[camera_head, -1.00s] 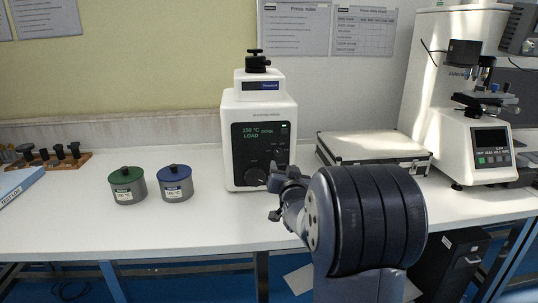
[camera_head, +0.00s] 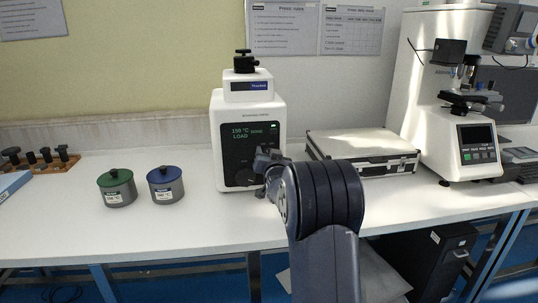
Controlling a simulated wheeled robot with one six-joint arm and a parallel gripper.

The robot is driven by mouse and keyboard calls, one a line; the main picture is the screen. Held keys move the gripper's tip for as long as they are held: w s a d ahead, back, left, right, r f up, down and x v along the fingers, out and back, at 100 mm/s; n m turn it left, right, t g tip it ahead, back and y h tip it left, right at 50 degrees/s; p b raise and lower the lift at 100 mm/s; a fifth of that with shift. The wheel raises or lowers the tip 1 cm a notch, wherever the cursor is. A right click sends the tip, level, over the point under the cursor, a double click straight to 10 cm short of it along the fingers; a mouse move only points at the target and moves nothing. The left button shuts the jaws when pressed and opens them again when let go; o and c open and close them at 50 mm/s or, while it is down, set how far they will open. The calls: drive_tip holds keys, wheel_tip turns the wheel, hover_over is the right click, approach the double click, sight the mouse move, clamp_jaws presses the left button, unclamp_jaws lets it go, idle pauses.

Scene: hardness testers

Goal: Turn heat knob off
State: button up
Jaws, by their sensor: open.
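The white mounting press (camera_head: 262,113) stands on the bench, with a black front panel (camera_head: 237,141) whose display reads about 150 °C and LOAD in green. The heat knob (camera_head: 243,177) appears as a dark round shape low on that panel, and its setting cannot be read. My gripper (camera_head: 264,168) is in front of the panel's lower right, close beside the knob. It is open, though its fingers are small and partly hidden. Whether it touches the knob cannot be told.
A green-lidded pot (camera_head: 119,188) and a blue-lidded pot (camera_head: 165,186) stand left of the press. A silver-edged case (camera_head: 362,154) lies to its right, and a white tester (camera_head: 455,150) stands further right. Bare bench lies in front of the pots.

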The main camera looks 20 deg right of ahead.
drive_tip(key=c, duration=1)
drive_tip(key=shift+f+b, duration=0.1)
drive_tip(key=shift+b, duration=0.25)
drive_tip(key=shift+a+n+b, duration=0.15)
drive_tip(key=shift+n+b, duration=5.3)
drive_tip(key=shift+n, duration=0.45)
